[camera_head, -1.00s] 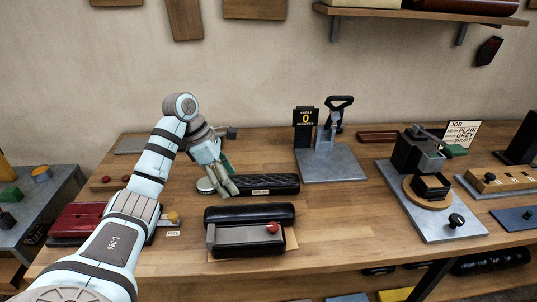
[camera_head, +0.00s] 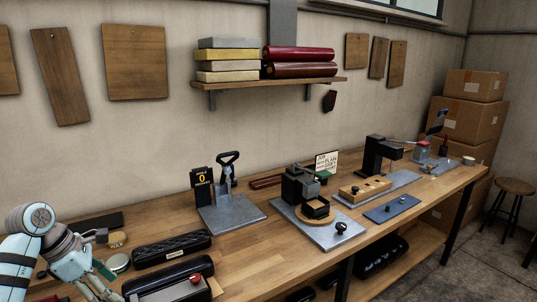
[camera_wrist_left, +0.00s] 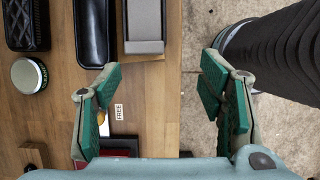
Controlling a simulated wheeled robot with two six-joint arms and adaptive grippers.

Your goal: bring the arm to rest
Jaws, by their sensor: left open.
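My left arm comes in at the lower left corner of the head view. Its gripper (camera_head: 97,286) hangs low beside the black cases, and the tips are partly cut off by the lower edge. In the left wrist view the same gripper (camera_wrist_left: 159,78) has its green-padded fingers wide apart with nothing between them. Below the fingers lie the table's front edge and the floor. My right gripper is in neither view.
A black quilted case (camera_head: 172,248), an open black case with a grey block (camera_head: 172,287) and a round tin (camera_head: 118,262) lie near the gripper. A punch stand (camera_head: 228,208) and a stamping press (camera_head: 310,215) stand farther right. Bare tabletop (camera_head: 262,238) lies between.

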